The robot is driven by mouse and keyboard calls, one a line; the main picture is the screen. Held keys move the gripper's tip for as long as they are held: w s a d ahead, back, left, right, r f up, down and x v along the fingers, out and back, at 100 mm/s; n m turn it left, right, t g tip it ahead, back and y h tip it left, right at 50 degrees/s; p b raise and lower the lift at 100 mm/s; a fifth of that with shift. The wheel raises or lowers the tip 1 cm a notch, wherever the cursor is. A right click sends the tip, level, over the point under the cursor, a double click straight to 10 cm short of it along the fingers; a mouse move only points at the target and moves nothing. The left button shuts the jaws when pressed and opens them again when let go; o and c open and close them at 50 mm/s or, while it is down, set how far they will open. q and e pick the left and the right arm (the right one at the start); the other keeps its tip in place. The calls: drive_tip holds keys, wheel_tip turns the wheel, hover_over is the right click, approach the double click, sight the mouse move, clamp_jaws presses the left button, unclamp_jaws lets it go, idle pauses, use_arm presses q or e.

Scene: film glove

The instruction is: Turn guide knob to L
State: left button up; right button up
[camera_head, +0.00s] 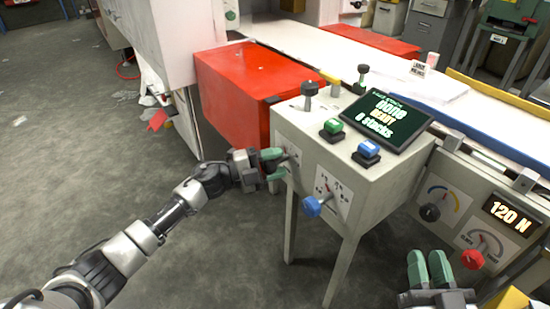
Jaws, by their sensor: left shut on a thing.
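The beige console (370,180) stands at the middle. My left gripper (273,164) reaches in from the left, its green fingers closed at a small dial plate (292,155) on the console's left front. They are around a knob there, mostly hidden by the fingers. I cannot read its letter or pointer. A blue knob (312,205) sits to the right and lower, on a second marked plate (332,190), clear of the gripper. My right gripper (428,268) is at the bottom right, empty, its green fingers pointing up with a gap between them.
The console top holds a screen (388,118) reading done, ready, 6 stacks, plus green (333,129) and blue (367,152) buttons and short levers (310,92). A red box (235,100) stands close behind my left gripper. A red knob (472,259) and a 120 N display (512,213) are at right.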

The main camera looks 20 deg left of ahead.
use_arm(q)
drive_tip(key=m+g+y+p, duration=0.1)
drive_tip(key=m, duration=0.2)
drive_tip(key=shift+m+p, duration=0.3)
drive_tip(key=shift+p, duration=0.1)
drive_tip(key=m+y+p, duration=0.1)
drive_tip(key=m, duration=0.1)
drive_tip(key=shift+f+m+g+p, duration=0.1)
drive_tip(key=shift+m+g+p, duration=0.2)
drive_tip(key=shift+m, duration=0.1)
drive_tip(key=shift+f+m+y, duration=0.1)
drive_tip(key=shift+m+y, duration=0.2)
drive_tip(key=shift+m, duration=0.1)
use_arm(e)
drive_tip(key=s+d+f+g+h, duration=0.1)
drive_tip(key=s+f+g, duration=0.1)
drive_tip(key=f+g, duration=0.3)
drive_tip(key=s+d+f+g+h, duration=0.2)
drive_tip(key=s+f+g, duration=0.1)
drive_tip(key=f+g, duration=0.3)
drive_tip(key=shift+s+d+m, duration=0.2)
drive_tip(key=shift+d+m, duration=0.05)
drive_tip(key=shift+m, duration=0.05)
drive_tip(key=shift+f, duration=0.15)
use_arm(q)
drive_tip(key=o, duration=0.9)
drive_tip(key=shift+o, duration=0.2)
